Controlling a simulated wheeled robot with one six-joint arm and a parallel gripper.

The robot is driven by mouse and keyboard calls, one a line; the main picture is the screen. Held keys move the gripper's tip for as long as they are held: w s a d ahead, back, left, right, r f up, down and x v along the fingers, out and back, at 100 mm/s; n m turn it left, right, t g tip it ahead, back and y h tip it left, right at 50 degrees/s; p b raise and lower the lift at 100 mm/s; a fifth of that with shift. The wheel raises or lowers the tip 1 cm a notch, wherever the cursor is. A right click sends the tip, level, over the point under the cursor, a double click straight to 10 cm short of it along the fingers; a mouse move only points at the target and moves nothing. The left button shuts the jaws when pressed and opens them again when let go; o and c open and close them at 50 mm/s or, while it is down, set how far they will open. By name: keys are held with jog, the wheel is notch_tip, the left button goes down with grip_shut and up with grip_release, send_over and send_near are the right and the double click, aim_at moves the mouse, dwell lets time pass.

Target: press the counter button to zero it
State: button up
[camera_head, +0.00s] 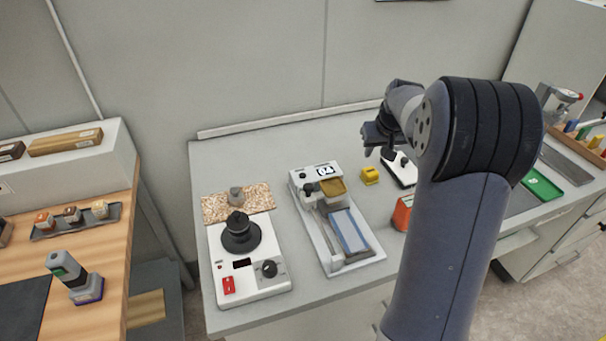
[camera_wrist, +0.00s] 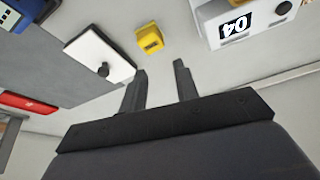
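The roller coater (camera_head: 372,258) stands mid-bench, a white unit with a blue-white bed and a tan tray. Its counter display (camera_head: 325,171) shows what looks like 04. In the wrist view the same display (camera_wrist: 235,26) is upside down at the upper right. Small dark knobs (camera_head: 307,188) sit left of the display; I cannot tell which part is the counter button. My gripper (camera_wrist: 161,74) is open, with nothing between its fingers. In the head view my gripper (camera_head: 373,147) is above the bench, right of the counter and apart from it.
A yellow block (camera_head: 370,175) lies right of the coater. A white box with a black knob (camera_wrist: 98,54) lies beyond it, partly hidden by my arm in the head view. A white spin unit (camera_head: 258,279) stands to the left. An orange-red object (camera_head: 402,213) is beside my arm.

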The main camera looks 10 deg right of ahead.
grip_shut()
dwell(1.2)
